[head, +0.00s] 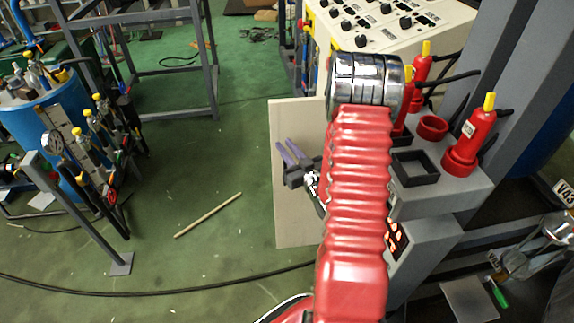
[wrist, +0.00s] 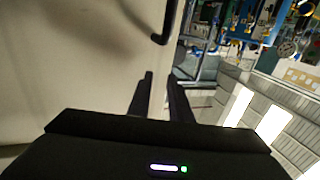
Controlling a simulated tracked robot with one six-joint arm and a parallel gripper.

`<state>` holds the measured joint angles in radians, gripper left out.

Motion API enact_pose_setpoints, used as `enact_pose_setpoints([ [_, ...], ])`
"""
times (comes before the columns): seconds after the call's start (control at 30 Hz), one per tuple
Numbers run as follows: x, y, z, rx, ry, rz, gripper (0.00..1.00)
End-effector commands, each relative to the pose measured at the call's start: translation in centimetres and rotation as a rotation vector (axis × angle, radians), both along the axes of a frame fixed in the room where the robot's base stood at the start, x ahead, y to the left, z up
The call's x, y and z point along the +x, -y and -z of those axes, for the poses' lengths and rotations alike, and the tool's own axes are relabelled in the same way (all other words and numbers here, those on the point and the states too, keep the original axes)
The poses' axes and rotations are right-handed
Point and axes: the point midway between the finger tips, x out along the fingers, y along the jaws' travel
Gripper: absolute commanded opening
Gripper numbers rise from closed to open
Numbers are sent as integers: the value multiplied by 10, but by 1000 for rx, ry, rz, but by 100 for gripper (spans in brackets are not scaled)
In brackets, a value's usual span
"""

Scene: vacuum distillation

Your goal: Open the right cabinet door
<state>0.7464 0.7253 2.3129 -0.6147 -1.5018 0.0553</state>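A flat cream panel, apparently the cabinet door (head: 293,222), stands left of my red arm in the head view. The arm hides its right side. In the wrist view the door (wrist: 75,60) fills the left, with a black bent handle (wrist: 164,30) near its right edge. My gripper (head: 284,148) is in front of the panel in the head view. The door's hinge side and the cabinet inside are hidden.
A control console (head: 400,30) and red bottles (head: 468,135) on a grey unit are at the right. A blue drum (head: 45,125) stands at the left. A wooden stick (head: 208,215) and a black cable (head: 150,291) lie on the green floor, otherwise largely clear left of the panel.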

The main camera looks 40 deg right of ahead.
Motion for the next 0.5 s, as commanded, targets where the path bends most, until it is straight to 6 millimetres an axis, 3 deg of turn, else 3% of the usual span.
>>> enact_pose_setpoints([
  [0.5, -2, -1, -5, 11, -13, 3, 16],
])
